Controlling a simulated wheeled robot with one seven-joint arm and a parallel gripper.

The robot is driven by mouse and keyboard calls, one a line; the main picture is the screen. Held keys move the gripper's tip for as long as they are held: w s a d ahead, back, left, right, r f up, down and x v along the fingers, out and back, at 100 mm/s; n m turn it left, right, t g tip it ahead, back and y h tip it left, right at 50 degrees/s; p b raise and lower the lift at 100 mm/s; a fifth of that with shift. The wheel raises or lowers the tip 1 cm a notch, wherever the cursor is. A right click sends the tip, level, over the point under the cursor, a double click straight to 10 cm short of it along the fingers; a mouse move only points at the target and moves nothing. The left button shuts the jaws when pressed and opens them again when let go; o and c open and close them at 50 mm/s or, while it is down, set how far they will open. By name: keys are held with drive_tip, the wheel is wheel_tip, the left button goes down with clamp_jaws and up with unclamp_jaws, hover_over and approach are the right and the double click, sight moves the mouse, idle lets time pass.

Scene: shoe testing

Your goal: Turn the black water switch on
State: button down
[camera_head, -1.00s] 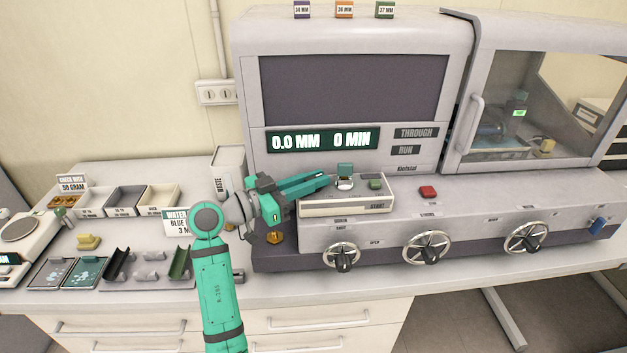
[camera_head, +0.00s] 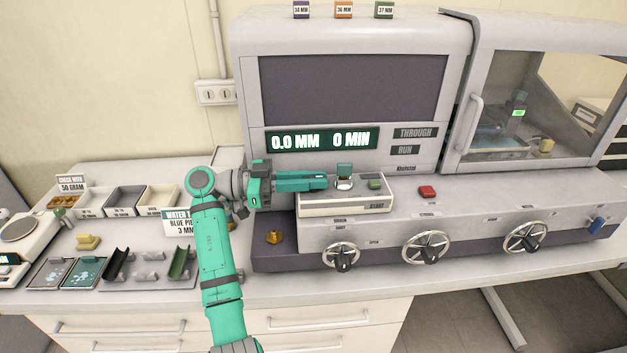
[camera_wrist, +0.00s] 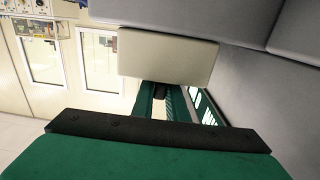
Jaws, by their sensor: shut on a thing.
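My gripper (camera_head: 324,182) lies nearly level over the left end of the machine's control ledge, pointing right. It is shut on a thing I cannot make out. Its tips are beside a small teal block (camera_head: 344,169) above a pale round part (camera_head: 344,184); I cannot tell whether they touch. Three black handles sit in wheel-like rings on the machine's front: left (camera_head: 343,260), middle (camera_head: 424,253) and right (camera_head: 526,243). Their labels are too small to tell which is the water switch. In the wrist view the green fingers (camera_wrist: 162,92) run under a beige block (camera_wrist: 167,57).
A red button (camera_head: 427,192) and a green button (camera_head: 375,184) are on the ledge. A brass fitting (camera_head: 274,237) is below my gripper. Trays (camera_head: 125,200) and holders (camera_head: 180,262) fill the counter at left. Floor is open at lower right.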

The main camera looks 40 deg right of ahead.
drive_tip(key=shift+s, duration=0.1)
drive_tip(key=c, duration=1.8)
unclamp_jaws()
drive_tip(key=shift+o, duration=0.2)
drive_tip(key=v, duration=1.1)
drive_tip(key=shift+d, duration=0.1)
